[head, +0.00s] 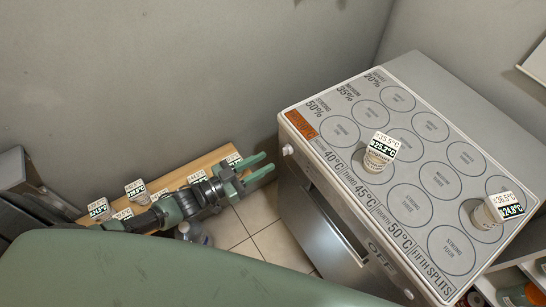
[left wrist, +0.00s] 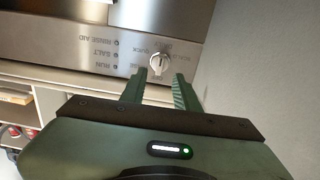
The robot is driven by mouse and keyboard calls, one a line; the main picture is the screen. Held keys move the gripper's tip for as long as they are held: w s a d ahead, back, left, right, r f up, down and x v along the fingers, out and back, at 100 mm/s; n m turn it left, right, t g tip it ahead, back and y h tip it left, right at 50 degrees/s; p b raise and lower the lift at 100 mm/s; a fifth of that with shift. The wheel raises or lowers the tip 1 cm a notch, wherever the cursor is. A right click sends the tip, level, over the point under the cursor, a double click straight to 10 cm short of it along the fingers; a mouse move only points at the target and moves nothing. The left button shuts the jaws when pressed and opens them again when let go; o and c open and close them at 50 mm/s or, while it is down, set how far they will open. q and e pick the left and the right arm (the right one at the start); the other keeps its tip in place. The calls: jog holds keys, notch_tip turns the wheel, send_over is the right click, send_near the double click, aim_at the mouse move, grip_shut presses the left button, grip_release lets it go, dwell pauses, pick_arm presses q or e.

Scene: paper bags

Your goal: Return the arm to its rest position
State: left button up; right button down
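My left arm (head: 185,203) comes in from the left in the head view, low over the wooden board. My left gripper (head: 268,162) points right, toward the left side of the metal appliance. Its two green fingers are apart with nothing between them. In the left wrist view, the open gripper (left wrist: 160,80) points at the appliance front, with a round knob (left wrist: 159,62) beyond the fingertips. I cannot tell the exact gap to the front. My right gripper is not in view.
Several labelled cups stand on the wooden board (head: 215,157) at left. A bottle (head: 194,233) stands below my arm. Tiled floor (head: 258,215) is clear.

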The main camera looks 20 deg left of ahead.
pick_arm(q)
jog(key=shift+v, duration=0.95)
jog(key=s+a+f+n+g+y, duration=0.1)
jog(key=s+a+f+y, duration=0.2)
jog(key=f, duration=0.6)
jog(key=s+a+f+n+g+y, duration=0.2)
jog(key=s+f+y, duration=0.1)
jog(key=f, duration=0.5)
jog(key=s+a+f+n+g+y, duration=0.1)
jog(key=s+a+f+y, duration=0.2)
jog(key=f, duration=0.6)
jog(key=s+d+f+g, duration=0.1)
jog(key=s+f+g, duration=0.2)
jog(key=s, duration=0.6)
jog(key=s+d+f+g+y, duration=0.1)
jog(key=s+f+g, duration=0.2)
jog(key=s+f, duration=0.3)
jog(key=s+d+f+n+g+y, duration=0.1)
jog(key=s+f, duration=0.4)
jog(key=s, duration=0.8)
jog(key=shift+d+f+g, duration=0.15)
jog(key=shift+d+g, duration=0.5)
jog(key=shift+g, duration=0.45)
